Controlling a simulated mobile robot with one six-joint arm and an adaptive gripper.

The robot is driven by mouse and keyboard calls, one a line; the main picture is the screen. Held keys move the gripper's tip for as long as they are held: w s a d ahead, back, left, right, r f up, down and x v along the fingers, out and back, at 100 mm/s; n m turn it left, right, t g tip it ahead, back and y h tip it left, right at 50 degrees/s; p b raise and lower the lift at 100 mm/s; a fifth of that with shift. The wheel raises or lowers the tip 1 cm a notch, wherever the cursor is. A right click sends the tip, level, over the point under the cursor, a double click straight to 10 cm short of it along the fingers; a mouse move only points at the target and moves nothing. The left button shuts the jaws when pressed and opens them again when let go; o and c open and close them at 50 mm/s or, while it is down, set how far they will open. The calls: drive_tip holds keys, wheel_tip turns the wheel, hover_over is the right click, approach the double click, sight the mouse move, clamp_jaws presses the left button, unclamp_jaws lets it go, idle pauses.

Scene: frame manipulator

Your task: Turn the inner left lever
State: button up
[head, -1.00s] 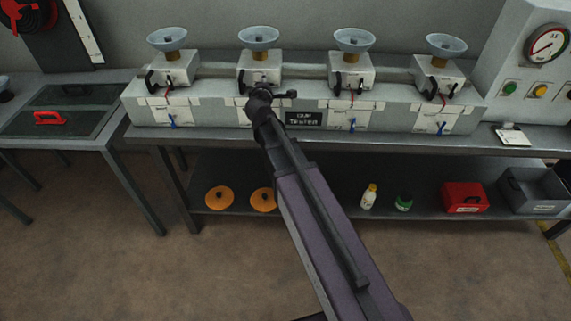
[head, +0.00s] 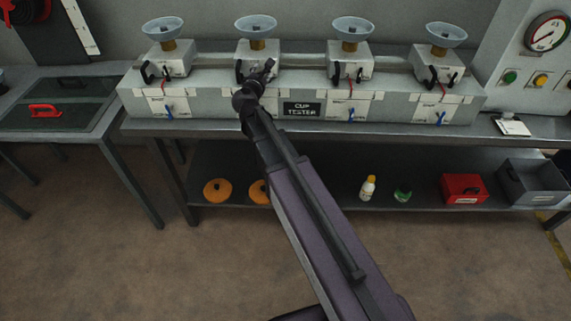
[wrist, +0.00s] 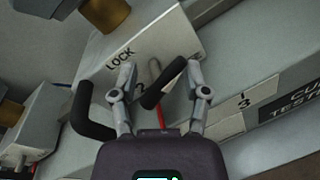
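The grey cup tester (head: 205,101) carries a row of white blocks with pale cups. The inner left block (head: 262,58) is second from the left and also shows in the wrist view (wrist: 178,38), marked LOCK. A short black lever (wrist: 163,87) on a grey pin sits on its face, and a larger curved black handle (wrist: 88,112) is at its left edge. My gripper (head: 268,68) is in front of this block. In the wrist view my gripper (wrist: 163,78) is open, with the short lever between its fingers; contact cannot be told. The curved handle is outside the left finger.
Neighbouring blocks stand left (head: 172,60) and right (head: 350,63) of the inner left one. A gauge panel (head: 520,75) is at the right. A side table (head: 90,125) stands at left.

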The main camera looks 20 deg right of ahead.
drive_tip(key=n, duration=0.2)
drive_tip(key=n+b, duration=0.1)
drive_tip(key=n, duration=0.1)
drive_tip(key=n+t+h, duration=0.1)
drive_tip(key=shift+a+n+b, duration=0.25)
drive_tip(key=shift+n+b, duration=0.1)
drive_tip(key=shift+n, duration=0.05)
drive_tip(key=v, duration=1.4)
drive_tip(key=s+d+f+m+g+b, duration=0.2)
drive_tip(key=d+f+m+g+b, duration=0.1)
drive_tip(key=f, duration=0.5)
drive_tip(key=s+d+f+m+g+b, duration=0.2)
drive_tip(key=f+m+b, duration=0.4)
drive_tip(key=f, duration=0.3)
drive_tip(key=s+d+f+m+g+b, duration=0.2)
drive_tip(key=d+f+m+g+b, duration=0.2)
drive_tip(key=f+m, duration=0.3)
drive_tip(key=shift+d+f+y+b, duration=0.3)
drive_tip(key=shift+d+f+b, duration=0.1)
drive_tip(key=shift+f+b, duration=0.25)
drive_tip(key=shift+s+r, duration=0.1)
